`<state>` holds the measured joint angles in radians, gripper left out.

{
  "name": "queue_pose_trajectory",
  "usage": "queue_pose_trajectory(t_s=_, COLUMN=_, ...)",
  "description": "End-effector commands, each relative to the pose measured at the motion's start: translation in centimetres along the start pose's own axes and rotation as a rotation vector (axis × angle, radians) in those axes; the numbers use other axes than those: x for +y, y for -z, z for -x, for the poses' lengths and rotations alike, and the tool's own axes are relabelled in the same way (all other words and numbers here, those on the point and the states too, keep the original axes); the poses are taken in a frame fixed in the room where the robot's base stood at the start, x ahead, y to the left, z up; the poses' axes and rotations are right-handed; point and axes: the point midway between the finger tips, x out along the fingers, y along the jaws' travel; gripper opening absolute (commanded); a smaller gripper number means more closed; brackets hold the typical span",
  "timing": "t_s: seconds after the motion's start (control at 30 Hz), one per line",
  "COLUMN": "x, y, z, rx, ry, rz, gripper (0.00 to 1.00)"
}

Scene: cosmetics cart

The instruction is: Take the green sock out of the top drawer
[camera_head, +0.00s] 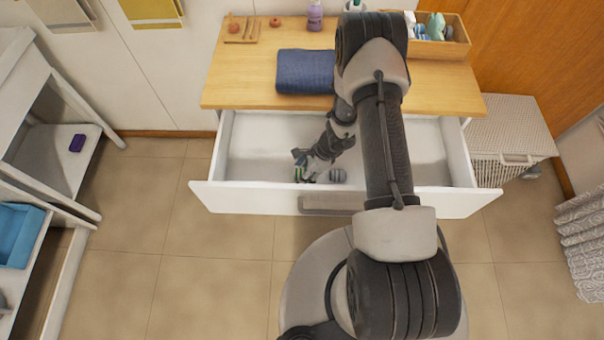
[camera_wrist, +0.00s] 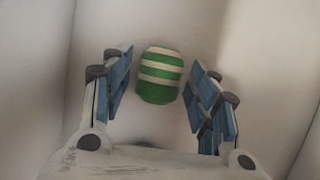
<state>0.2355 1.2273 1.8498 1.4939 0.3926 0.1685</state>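The top drawer (camera_head: 245,200) is pulled open below the wooden top, with a white interior. The green sock (camera_wrist: 160,72), rolled up with white and green stripes, lies in the drawer. In the wrist view it sits between the two blue-padded fingers of my gripper (camera_wrist: 161,85), with a gap on each side. My gripper (camera_head: 303,166) reaches down into the drawer and is open. In the head view only a little of the green sock shows beside the fingers.
The wooden top (camera_head: 240,85) holds a folded blue towel (camera_head: 304,71), a purple bottle (camera_head: 315,15) and a wooden box (camera_head: 440,45) of items. A white wicker basket (camera_head: 512,135) stands right of the drawer. A white shelf unit (camera_head: 60,150) stands left, with clear tiled floor between.

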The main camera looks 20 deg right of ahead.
Motion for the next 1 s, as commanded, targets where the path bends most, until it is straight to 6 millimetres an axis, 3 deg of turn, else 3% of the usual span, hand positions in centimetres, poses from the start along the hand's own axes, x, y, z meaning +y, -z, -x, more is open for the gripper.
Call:
queue_pose_trajectory(t_s=0.43, x=0.0, y=0.0, z=0.0, rx=0.0, ry=0.0, rz=0.0, gripper=0.22)
queue_pose_trajectory(t_s=0.77, x=0.0, y=-0.1, z=0.4, rx=0.0, ry=0.001, rz=0.001, gripper=0.21)
queue_pose_trajectory(t_s=1.0, x=-0.1, y=-1.3, z=3.2, rx=0.0, ry=0.003, rz=0.002, gripper=0.21)
